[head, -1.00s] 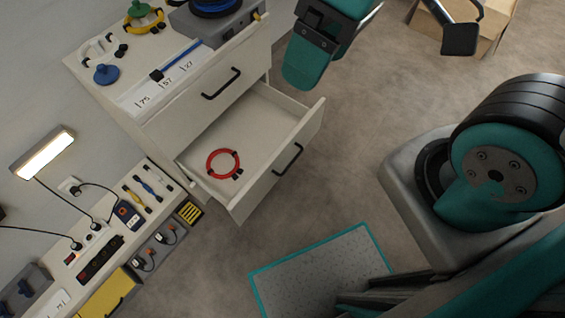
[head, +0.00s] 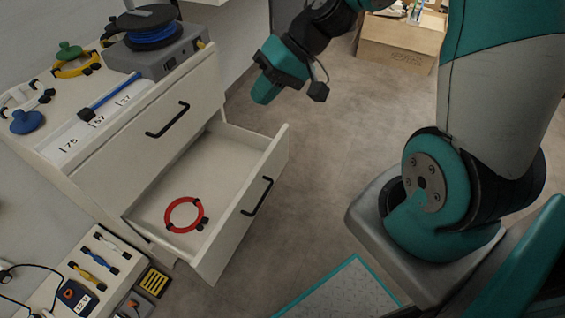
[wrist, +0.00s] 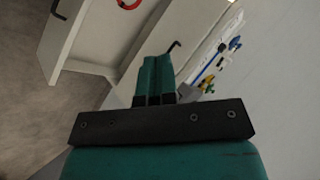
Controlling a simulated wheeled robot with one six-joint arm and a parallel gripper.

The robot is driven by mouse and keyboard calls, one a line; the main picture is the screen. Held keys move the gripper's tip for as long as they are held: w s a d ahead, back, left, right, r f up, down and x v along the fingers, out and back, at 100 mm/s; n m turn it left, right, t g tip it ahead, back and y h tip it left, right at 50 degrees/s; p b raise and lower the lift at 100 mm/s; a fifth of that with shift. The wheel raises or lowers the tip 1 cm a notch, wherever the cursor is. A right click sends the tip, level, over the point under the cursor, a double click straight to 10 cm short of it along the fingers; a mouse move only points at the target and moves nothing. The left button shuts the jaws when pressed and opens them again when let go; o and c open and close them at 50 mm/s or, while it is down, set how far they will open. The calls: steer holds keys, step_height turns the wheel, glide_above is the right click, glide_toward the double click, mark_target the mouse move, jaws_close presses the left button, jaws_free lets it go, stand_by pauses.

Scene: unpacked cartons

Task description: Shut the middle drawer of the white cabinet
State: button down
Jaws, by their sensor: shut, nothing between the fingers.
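The white cabinet (head: 95,125) stands at the left in the head view. The drawer (head: 222,158) under its top one is pulled well out, with a black handle (head: 257,196) on its front. A red cable ring (head: 183,214) lies inside it. The open drawer also shows at upper left in the wrist view (wrist: 92,40). My gripper (head: 262,92) is beyond the open drawer in the head view, apart from it. In the wrist view its two teal fingers (wrist: 154,78) are together and hold nothing. The lower part of the cabinet is mostly hidden.
The top drawer front (head: 150,135) is flush. A grey box with a blue reel (head: 160,57) and tools stand on the cabinet top. A low bench (head: 85,262) is at lower left, a cardboard carton (head: 398,45) at the back. The floor right of the drawer is clear.

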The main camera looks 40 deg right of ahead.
steer(key=w+d+f+m+t+b, duration=0.25)
steer(key=d+f, duration=0.25)
steer(key=f, duration=0.3)
steer(key=w+d+f+m+t+b, duration=0.1)
steer(key=d+f+m+b, duration=0.2)
steer(key=f, duration=0.4)
steer(key=m+t+h+b, duration=0.2)
steer(key=m+t+b, duration=0.3)
steer(key=m+b, duration=0.15)
glide_toward(278, 142)
steer(key=b+x, duration=0.2)
steer(key=x, duration=0.1)
steer(key=b+x, duration=0.1)
steer(key=x, duration=0.2)
steer(key=shift+w+f+b, duration=0.2)
steer(key=shift+f+b, duration=0.2)
steer(key=shift+f, duration=0.1)
steer(key=shift+w+a, duration=0.2)
steer(key=shift+w, duration=0.1)
steer(key=shift+w+r, duration=0.1)
